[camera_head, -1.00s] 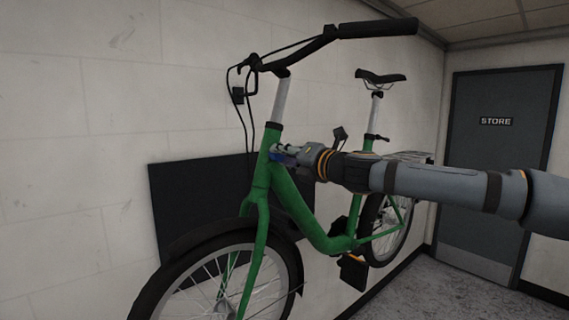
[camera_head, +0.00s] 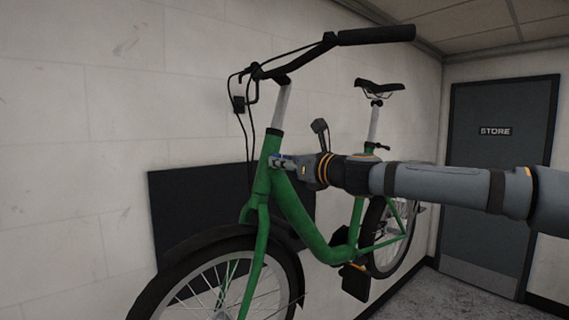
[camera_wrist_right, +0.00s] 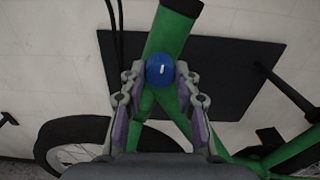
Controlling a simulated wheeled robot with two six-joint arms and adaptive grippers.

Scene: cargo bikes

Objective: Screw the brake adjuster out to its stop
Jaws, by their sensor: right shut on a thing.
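The brake adjuster is a blue round knob with a short white mark (camera_wrist_right: 160,70), seen in front of the green frame tube in the right wrist view. My right gripper (camera_wrist_right: 160,76) has its two fingertips on either side of the knob, shut on it. In the head view my right gripper (camera_head: 276,161) reaches in from the right to the head tube of the green bike (camera_head: 290,205). The knob is mostly hidden there by the fingers. My left gripper is not in view.
A dark panel (camera_head: 180,200) is on the pale wall behind the bike. Black cables (camera_head: 243,130) hang from the handlebar (camera_head: 375,31) near the head tube. A grey store door (camera_head: 500,190) stands at the right.

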